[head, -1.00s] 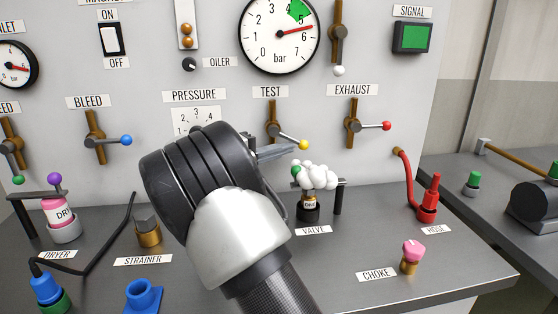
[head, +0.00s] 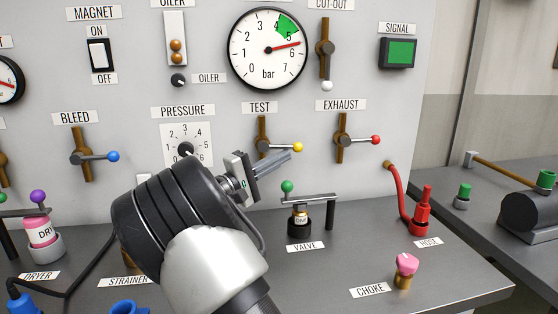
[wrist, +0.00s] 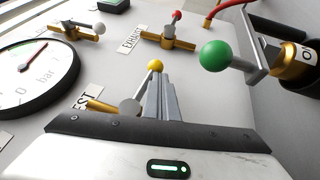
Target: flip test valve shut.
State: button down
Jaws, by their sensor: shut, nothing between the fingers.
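The test valve (head: 262,138) is on the wall panel under the TEST label, on an upright brass pipe. Its lever, tipped with a yellow ball (head: 298,147), points right, about level and across the pipe. The wrist view also shows the yellow ball (wrist: 155,66), just beyond my fingertips. My gripper (head: 286,157) is shut and empty, with its fingertips just below the lever near the ball. In the wrist view my fingers (wrist: 160,92) lie right beside the lever; I cannot tell whether they touch it.
The exhaust valve (head: 345,140) with a red ball is to the right. Below stands the bench valve (head: 299,221) with a green ball (head: 287,186) and a grey arm, near my gripper. A red hose (head: 400,196) and pink-topped choke (head: 405,266) stand farther right.

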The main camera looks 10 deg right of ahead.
dwell(0.4)
jog(key=r+p+v, duration=0.2)
jog(key=v, duration=1.4)
jog(key=shift+s+a, duration=0.3)
jog(key=shift+a, duration=0.25)
jog(key=shift+r, duration=0.1)
